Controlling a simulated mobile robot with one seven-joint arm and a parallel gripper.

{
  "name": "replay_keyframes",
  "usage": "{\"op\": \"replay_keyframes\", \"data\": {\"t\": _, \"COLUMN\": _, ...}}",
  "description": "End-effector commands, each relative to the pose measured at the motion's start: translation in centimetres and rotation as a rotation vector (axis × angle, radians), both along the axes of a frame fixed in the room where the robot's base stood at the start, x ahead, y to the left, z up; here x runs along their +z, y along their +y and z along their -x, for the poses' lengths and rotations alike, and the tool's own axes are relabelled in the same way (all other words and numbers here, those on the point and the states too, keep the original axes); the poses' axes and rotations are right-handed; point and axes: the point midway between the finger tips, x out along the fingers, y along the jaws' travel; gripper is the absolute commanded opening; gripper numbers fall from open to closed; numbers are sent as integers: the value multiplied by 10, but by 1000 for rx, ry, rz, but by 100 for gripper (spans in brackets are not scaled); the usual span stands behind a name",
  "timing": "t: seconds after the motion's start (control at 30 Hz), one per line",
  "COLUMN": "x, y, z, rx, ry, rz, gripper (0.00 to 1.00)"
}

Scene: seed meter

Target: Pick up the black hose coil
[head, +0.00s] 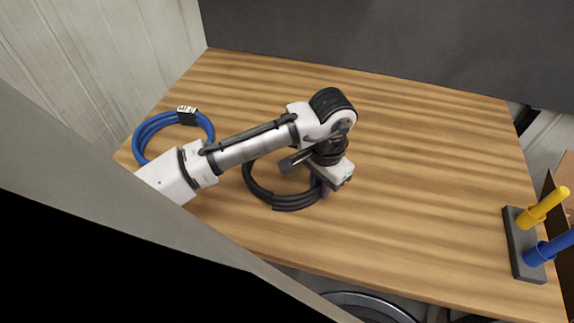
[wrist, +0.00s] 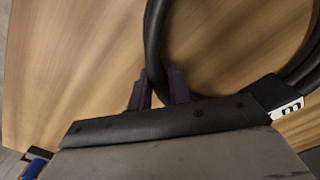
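The black hose coil (head: 262,190) lies on the wooden table near its middle, partly hidden under my arm and gripper. In the wrist view the coil (wrist: 295,70) runs off the right edge, and one stretch of hose passes down between the two dark fingers of my gripper (wrist: 160,88). A black tag with white marks (wrist: 285,100) shows at the coil's right in the wrist view. In the head view my gripper (head: 325,188) is at the coil's right side, low over the table.
A blue coil (head: 143,135) with a black-and-white tag lies at the table's left. A dark block with a yellow peg (head: 543,203) and a blue peg (head: 549,248) stands at the right edge. The wooden table (head: 430,170) is clear right of my gripper.

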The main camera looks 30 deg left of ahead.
Motion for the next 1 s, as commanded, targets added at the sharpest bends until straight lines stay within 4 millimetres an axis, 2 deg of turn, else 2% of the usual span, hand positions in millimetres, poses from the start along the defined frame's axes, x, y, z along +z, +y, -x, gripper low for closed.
{"op": "replay_keyframes", "data": {"t": 0.03, "x": 0, "y": 0, "z": 0, "rx": 0, "ry": 0, "rz": 0, "gripper": 12}}
{"op": "replay_keyframes", "data": {"t": 0.13, "x": 0, "y": 0, "z": 0, "rx": 0, "ry": 0, "rz": 0, "gripper": 0}}
{"op": "replay_keyframes", "data": {"t": 0.47, "x": 1, "y": 0, "z": 0, "rx": 0, "ry": -1, "rz": -1, "gripper": 0}}
{"op": "replay_keyframes", "data": {"t": 0.63, "x": 10, "y": 0, "z": 0, "rx": 1, "ry": -1, "rz": -2, "gripper": 0}}
{"op": "replay_keyframes", "data": {"t": 0.77, "x": 29, "y": 1, "z": -1, "rx": 1, "ry": -3, "rz": -2, "gripper": 0}}
{"op": "replay_keyframes", "data": {"t": 0.87, "x": 54, "y": 0, "z": -1, "rx": -1, "ry": -5, "rz": -3, "gripper": 0}}
{"op": "replay_keyframes", "data": {"t": 1.0, "x": 99, "y": 0, "z": -1, "rx": -1, "ry": -4, "rz": -3, "gripper": 0}}
